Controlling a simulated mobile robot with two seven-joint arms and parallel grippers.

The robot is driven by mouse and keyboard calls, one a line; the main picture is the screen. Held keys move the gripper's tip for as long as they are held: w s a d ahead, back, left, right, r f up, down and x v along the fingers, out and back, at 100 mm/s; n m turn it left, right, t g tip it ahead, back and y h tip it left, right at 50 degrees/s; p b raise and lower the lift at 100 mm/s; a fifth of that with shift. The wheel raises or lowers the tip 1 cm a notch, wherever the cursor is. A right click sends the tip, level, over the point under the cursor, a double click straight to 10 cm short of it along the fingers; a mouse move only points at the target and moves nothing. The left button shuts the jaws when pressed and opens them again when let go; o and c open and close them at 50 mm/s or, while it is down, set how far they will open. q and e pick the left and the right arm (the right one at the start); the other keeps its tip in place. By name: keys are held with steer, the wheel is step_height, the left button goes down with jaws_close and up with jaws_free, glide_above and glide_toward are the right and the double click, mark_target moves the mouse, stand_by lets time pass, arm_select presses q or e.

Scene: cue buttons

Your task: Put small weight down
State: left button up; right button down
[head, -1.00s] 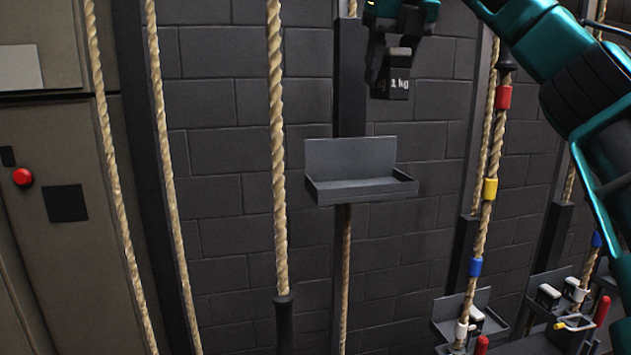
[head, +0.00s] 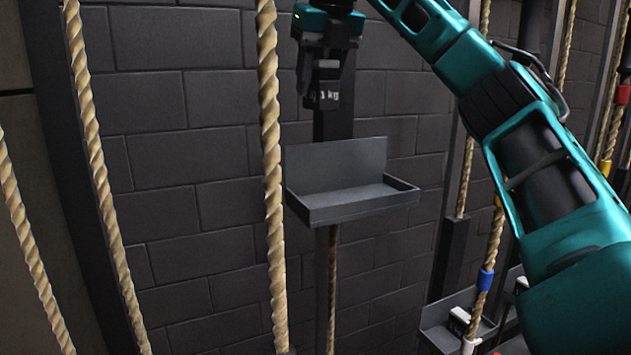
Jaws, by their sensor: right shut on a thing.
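The small weight (head: 328,93) is a dark block with a white "1 kg" mark, in the upper middle of the head view. My right gripper (head: 322,85) is shut on it and holds it in the air, above the grey tray (head: 352,208). The tray is shallow with a raised back plate, fixed on a dark post, and its visible floor is empty. A clear gap shows between the weight and the tray. My left gripper is not in view.
A thick rope (head: 270,170) hangs just left of the tray. More ropes hang at the left and right. A lower tray (head: 440,325) with a small weight (head: 459,318) stands at the lower right. A dark brick wall (head: 205,215) is behind.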

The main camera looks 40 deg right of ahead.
steer(key=shift+f+b, duration=0.85)
steer(key=shift+f, duration=5.65)
step_height(320, 180, down, 3)
steer(key=shift+f+b, duration=0.2)
steer(key=shift+b, duration=0.15)
steer(key=c, duration=1)
jaws_free()
steer(key=shift+f, duration=0.15)
steer(key=shift+c, duration=0.2)
steer(key=shift+o, duration=0.9)
